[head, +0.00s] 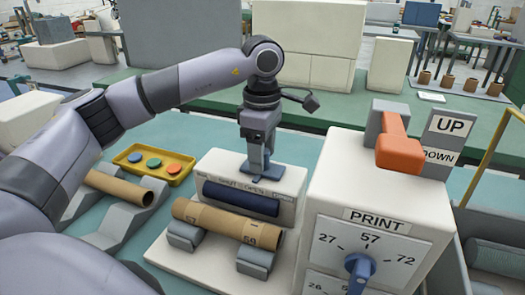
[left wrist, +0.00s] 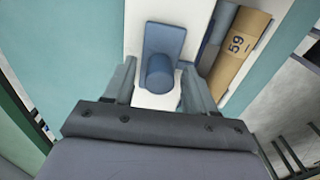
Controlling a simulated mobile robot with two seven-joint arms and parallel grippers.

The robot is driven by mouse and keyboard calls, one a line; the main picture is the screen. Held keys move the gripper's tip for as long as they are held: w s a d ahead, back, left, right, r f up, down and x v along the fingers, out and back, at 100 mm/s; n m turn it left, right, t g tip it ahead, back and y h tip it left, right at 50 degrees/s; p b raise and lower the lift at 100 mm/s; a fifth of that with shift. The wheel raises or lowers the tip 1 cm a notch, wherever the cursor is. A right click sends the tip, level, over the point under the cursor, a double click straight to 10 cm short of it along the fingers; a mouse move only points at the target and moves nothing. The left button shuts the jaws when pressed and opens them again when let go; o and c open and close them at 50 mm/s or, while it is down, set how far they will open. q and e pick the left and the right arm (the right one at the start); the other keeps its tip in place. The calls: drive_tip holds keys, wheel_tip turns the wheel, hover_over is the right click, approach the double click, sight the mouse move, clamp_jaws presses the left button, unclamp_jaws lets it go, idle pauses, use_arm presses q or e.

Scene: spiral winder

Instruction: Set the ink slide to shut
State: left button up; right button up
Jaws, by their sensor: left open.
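The ink slide is a blue-grey plate with a round knob (left wrist: 160,70) on the white top of the winder's low housing (head: 215,163). My left gripper (head: 259,160) points down over that top. In the left wrist view its open fingers (left wrist: 157,88) stand on either side of the knob, with nothing seen clamped. I cannot tell if either finger touches it. My right gripper is not in view.
A cardboard tube (head: 228,222) marked 57 and 59 lies on grey cradles before a dark blue roller (head: 241,198). A taller PRINT box with a blue dial (head: 359,268) and an orange-handled lever (head: 398,153) stands close right. A yellow tray (head: 152,164) lies left.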

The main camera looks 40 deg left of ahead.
use_arm(q)
clamp_jaws()
drive_tip(key=shift+s+a, duration=0.25)
drive_tip(key=shift+a, duration=0.8)
drive_tip(key=shift+s+a, duration=0.2)
drive_tip(key=shift+a, duration=0.8)
drive_tip(key=shift+s+a, duration=0.25)
drive_tip(key=shift+a, duration=0.8)
unclamp_jaws()
drive_tip(key=shift+s+a, duration=0.1)
